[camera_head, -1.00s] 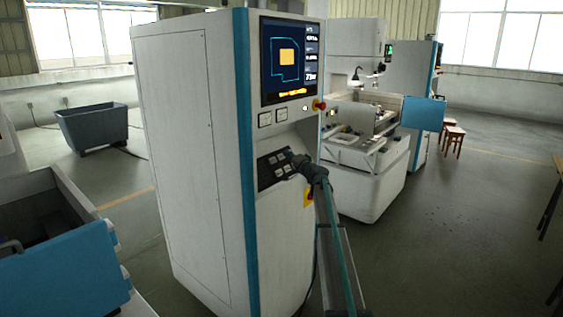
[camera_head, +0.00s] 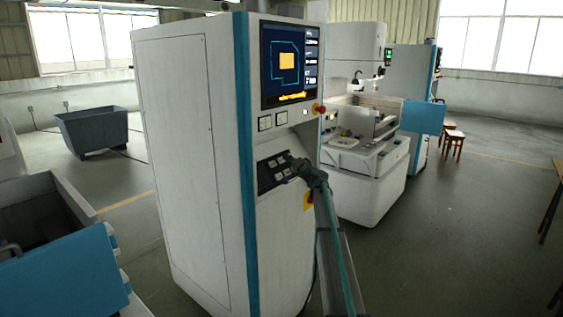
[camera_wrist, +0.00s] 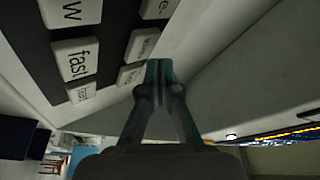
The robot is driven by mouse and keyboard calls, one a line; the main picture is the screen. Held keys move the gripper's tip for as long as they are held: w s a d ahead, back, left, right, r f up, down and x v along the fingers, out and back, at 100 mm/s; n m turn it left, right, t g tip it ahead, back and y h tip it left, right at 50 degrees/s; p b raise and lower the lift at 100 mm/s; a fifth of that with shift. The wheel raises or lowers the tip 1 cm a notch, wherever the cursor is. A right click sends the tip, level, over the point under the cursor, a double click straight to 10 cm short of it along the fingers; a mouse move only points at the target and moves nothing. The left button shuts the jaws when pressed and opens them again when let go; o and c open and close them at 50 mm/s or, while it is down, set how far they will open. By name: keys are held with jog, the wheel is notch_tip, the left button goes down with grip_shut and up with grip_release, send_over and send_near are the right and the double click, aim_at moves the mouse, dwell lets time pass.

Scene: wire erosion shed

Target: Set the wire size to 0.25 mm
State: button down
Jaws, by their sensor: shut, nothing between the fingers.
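The control cabinet (camera_head: 190,160) is a tall white machine with a blue edge. Its screen (camera_head: 287,65) shows a cyan outline, a yellow square and small readouts that I cannot read. Below, a dark keypad (camera_head: 263,181) carries pale keys, partly hidden by my gripper (camera_head: 289,165). In the wrist view, my gripper (camera_wrist: 158,66) is shut and empty, its tips beside the keys. I cannot tell whether the tips touch anything. No wire size marking is legible.
A red knob (camera_head: 318,108) and two small square panels (camera_head: 264,123) sit between screen and keypad. A wire machine (camera_head: 365,150) stands behind right. A blue-fronted tank (camera_head: 65,275) is at the front left. Open floor (camera_head: 450,220) lies to the right.

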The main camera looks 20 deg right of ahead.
jog(key=shift+w+a+f+b, duration=0.35)
jog(key=shift+w+f+b, duration=0.2)
jog(key=shift+b, duration=1.05)
dwell(1.0)
jog(key=shift+r, duration=0.1)
jog(key=shift+s+d+r+b, duration=0.3)
jog(key=shift+s+r+b, duration=0.1)
jog(key=shift+s, duration=0.15)
jog(key=shift+s, duration=0.1)
dwell(0.4)
jog(key=s+d+r, duration=0.2)
jog(key=s+r, duration=0.1)
jog(key=shift+s+b, duration=0.15)
jog(key=shift+b, duration=0.15)
dwell(2.1)
